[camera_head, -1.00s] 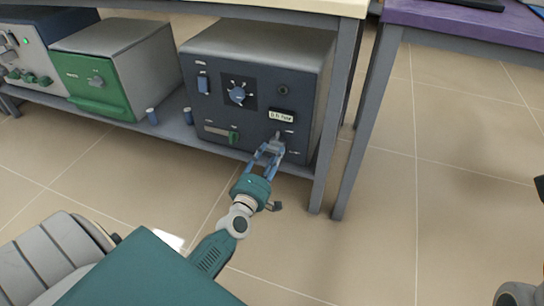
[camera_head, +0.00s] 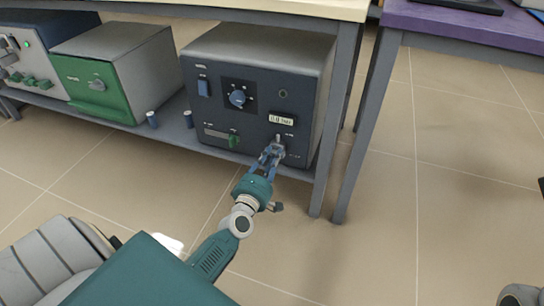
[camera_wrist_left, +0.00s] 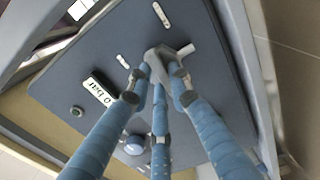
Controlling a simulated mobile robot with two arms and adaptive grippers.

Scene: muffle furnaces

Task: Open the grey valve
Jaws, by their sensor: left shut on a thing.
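The grey valve (camera_head: 279,139) is a small grey handle low on the right of the dark furnace's front panel (camera_head: 222,115). In the left wrist view, the valve (camera_wrist_left: 156,62) sits between my fingers, with a lighter grey stub to its right. My left gripper (camera_head: 272,150) reaches up from below and is shut on the valve; it also shows in the left wrist view (camera_wrist_left: 160,78). The fingers partly hide the valve in the head view. My right gripper is not in view.
The furnace stands on a low shelf (camera_head: 170,137), with a table leg (camera_head: 330,150) close to its right. A green-fronted furnace (camera_head: 100,85) and small blue cylinders (camera_head: 152,119) are to the left. The tiled floor (camera_head: 380,250) is clear.

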